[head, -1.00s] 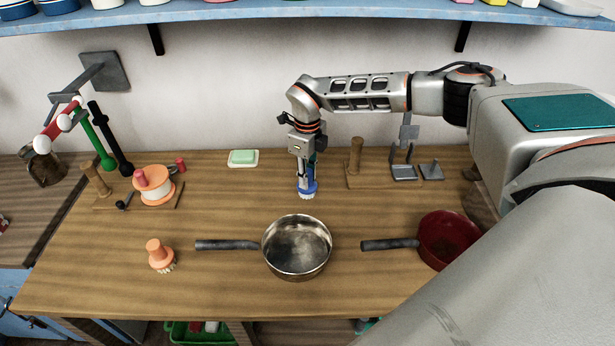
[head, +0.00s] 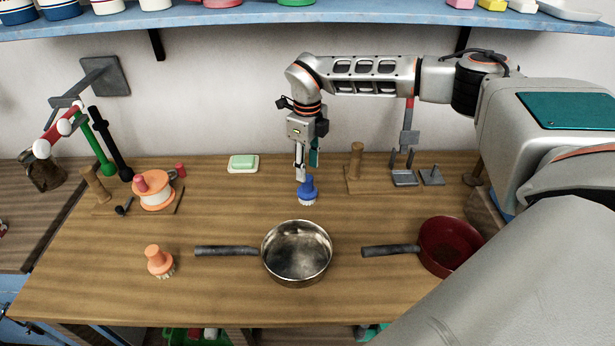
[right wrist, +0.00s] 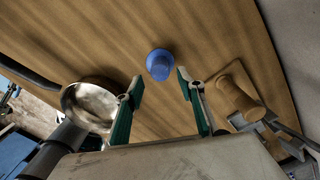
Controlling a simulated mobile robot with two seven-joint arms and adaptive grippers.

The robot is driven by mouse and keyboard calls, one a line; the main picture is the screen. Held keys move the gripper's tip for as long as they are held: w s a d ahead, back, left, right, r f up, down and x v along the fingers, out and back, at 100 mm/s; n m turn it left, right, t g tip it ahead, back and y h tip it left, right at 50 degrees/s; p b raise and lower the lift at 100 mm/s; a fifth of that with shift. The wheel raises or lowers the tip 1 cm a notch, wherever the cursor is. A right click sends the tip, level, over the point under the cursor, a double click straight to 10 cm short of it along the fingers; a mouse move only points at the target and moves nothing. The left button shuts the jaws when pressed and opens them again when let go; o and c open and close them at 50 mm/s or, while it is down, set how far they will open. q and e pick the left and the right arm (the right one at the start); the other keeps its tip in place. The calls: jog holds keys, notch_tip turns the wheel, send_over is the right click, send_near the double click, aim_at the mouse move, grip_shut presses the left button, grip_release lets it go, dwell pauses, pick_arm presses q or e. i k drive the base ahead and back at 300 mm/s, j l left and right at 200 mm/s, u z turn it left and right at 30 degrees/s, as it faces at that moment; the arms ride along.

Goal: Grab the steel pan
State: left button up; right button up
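The steel pan (head: 297,252) sits upright on the wooden worktop, its dark handle pointing left. It also shows at the left of the right wrist view (right wrist: 92,104). My right gripper (head: 304,174) points down behind the pan, just above a blue scrub brush (head: 308,192). In the right wrist view its green-padded fingers (right wrist: 159,84) are apart with nothing held, and the blue brush (right wrist: 159,64) stands beyond their tips. My left gripper is in neither view.
A red pan (head: 440,245) stands right of the steel pan, partly behind my arm. An orange brush (head: 159,262) stands left. A soap dish (head: 243,163), a wooden peg stand (head: 356,162) and an orange spool (head: 156,192) stand farther back. The front centre-left worktop is clear.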

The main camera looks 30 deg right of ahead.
aim_at(296, 252)
jog(key=k, duration=1)
